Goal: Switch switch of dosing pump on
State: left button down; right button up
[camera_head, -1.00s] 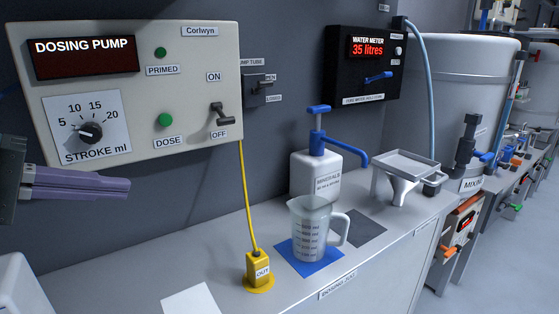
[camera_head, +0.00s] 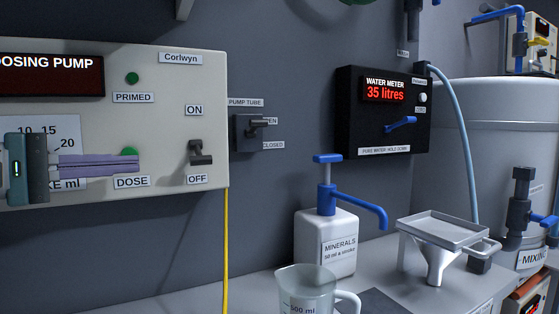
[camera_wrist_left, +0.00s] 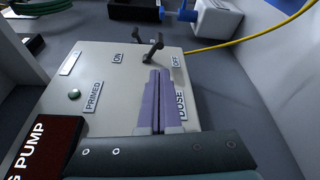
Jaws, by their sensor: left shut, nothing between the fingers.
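The dosing pump panel (camera_head: 160,75) is a pale box at the left of the head view, with a dark display cut off by the frame edge. Its switch (camera_head: 200,153) is a dark toggle between the ON label (camera_head: 194,110) and the OFF label (camera_head: 197,180); its lever points down toward OFF. My left gripper (camera_head: 138,165) has its purple fingers shut and empty, in front of the DOSE button and left of the switch. In the left wrist view the fingertips (camera_wrist_left: 159,71) point at the switch (camera_wrist_left: 153,46), with a small apparent gap. My right gripper is not in view.
The pump tube valve (camera_head: 250,130) sits on the wall just right of the panel. A water meter (camera_head: 385,110) hangs farther right. A minerals bottle (camera_head: 325,240), a measuring jug (camera_head: 305,290) and a funnel stand (camera_head: 440,240) are below. A yellow cable (camera_head: 226,250) hangs from the panel.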

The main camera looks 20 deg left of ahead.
aim_at(183, 161)
pick_arm(q)
jog(key=p+x, duration=0.1)
jog(key=x, duration=0.8)
jog(key=shift+w+d, duration=0.15)
jog(key=shift+w, duration=0.25)
